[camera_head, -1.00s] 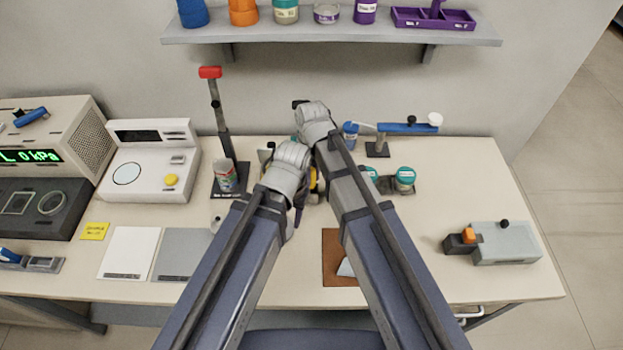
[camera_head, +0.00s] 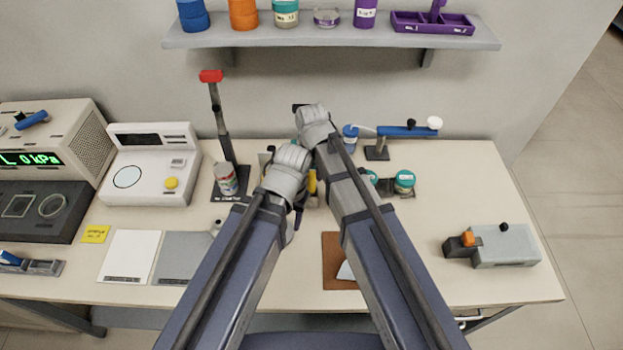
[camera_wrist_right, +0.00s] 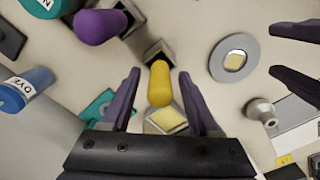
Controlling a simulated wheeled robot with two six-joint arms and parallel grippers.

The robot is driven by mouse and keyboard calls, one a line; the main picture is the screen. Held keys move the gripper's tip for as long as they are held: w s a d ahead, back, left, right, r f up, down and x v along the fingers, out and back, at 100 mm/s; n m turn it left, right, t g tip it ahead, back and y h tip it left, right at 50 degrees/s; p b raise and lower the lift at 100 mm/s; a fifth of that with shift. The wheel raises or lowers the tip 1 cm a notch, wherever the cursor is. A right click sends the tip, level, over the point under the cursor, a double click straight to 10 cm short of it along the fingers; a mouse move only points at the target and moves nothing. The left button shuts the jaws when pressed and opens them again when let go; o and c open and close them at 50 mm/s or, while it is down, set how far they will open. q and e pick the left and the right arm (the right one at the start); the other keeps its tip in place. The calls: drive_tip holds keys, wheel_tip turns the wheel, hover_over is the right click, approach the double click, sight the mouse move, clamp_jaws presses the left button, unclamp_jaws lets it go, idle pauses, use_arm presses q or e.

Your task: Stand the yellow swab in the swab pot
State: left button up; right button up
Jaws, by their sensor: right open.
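The yellow swab (camera_wrist_right: 160,88) lies between the open purple fingers of my right gripper (camera_wrist_right: 162,78) in the right wrist view, with a gap on each side. Its far end meets the opening of a square metal pot (camera_wrist_right: 157,50); how deep it sits cannot be told. A bit of yellow shows between the arms in the head view (camera_head: 312,183). My left gripper's fingers (camera_wrist_right: 274,50) stand apart and empty at the right edge of the wrist view. In the head view both hands are mostly hidden behind my wrists.
A purple-topped piece (camera_wrist_right: 98,27) stands in a holder close by. A grey ring disc (camera_wrist_right: 234,58) and a blue labelled tube (camera_wrist_right: 28,88) lie either side. The red-topped stand (camera_head: 211,77) and teal-lidded jar (camera_head: 404,181) flank the arms. The right bench front is clearer.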

wheel_tip(320, 180, up, 12)
drive_tip(key=p, duration=1.1)
drive_tip(key=shift+f, duration=0.1)
